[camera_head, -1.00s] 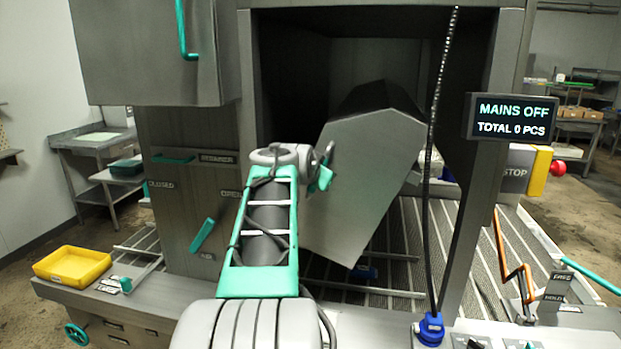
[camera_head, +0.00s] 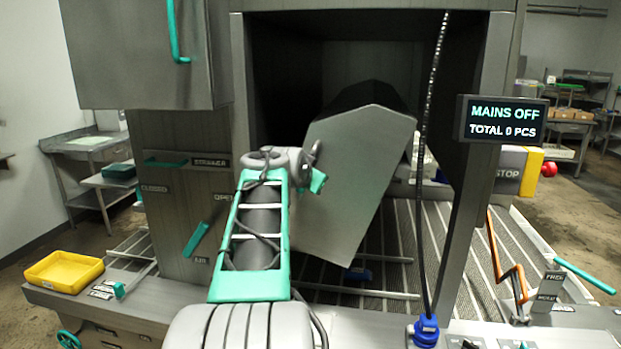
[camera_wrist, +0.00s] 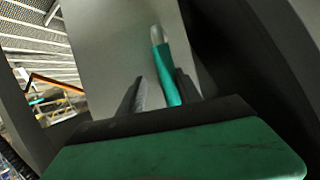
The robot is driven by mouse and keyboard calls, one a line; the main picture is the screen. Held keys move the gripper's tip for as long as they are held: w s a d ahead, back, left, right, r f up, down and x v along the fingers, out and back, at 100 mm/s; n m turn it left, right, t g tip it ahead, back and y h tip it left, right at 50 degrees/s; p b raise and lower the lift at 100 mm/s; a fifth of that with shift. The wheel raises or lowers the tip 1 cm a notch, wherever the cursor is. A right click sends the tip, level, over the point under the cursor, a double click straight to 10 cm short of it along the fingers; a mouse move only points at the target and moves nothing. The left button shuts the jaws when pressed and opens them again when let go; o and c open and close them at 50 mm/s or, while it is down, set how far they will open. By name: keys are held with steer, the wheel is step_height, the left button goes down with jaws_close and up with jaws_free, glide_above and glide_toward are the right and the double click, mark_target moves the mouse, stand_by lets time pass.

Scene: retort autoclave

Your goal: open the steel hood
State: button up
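The steel hood (camera_head: 345,185) is a grey box with a many-sided end face. It hangs tilted in the dark opening of the machine. Its end face also fills the upper middle of the wrist view (camera_wrist: 115,45). A green handle (camera_wrist: 168,65) stands out from that face, and part of it shows in the head view (camera_head: 318,181). In the wrist view my gripper (camera_wrist: 160,85) has its two dark fingers apart, one on each side of the handle. A gap shows on the left side of the handle. In the head view the fingertips are largely hidden behind my wrist.
A slatted conveyor bed (camera_head: 400,240) lies under the hood. A dark cable (camera_head: 430,150) hangs in front of the opening, right of the hood. A display (camera_head: 503,120) reads MAINS OFF. A yellow tray (camera_head: 63,271) sits at the left. An orange lever (camera_head: 515,275) stands at the right.

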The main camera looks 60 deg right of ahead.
steer(key=b+v, duration=0.1)
steer(key=v, duration=0.7)
steer(key=shift+b, duration=0.35)
steer(key=shift+d, duration=0.1)
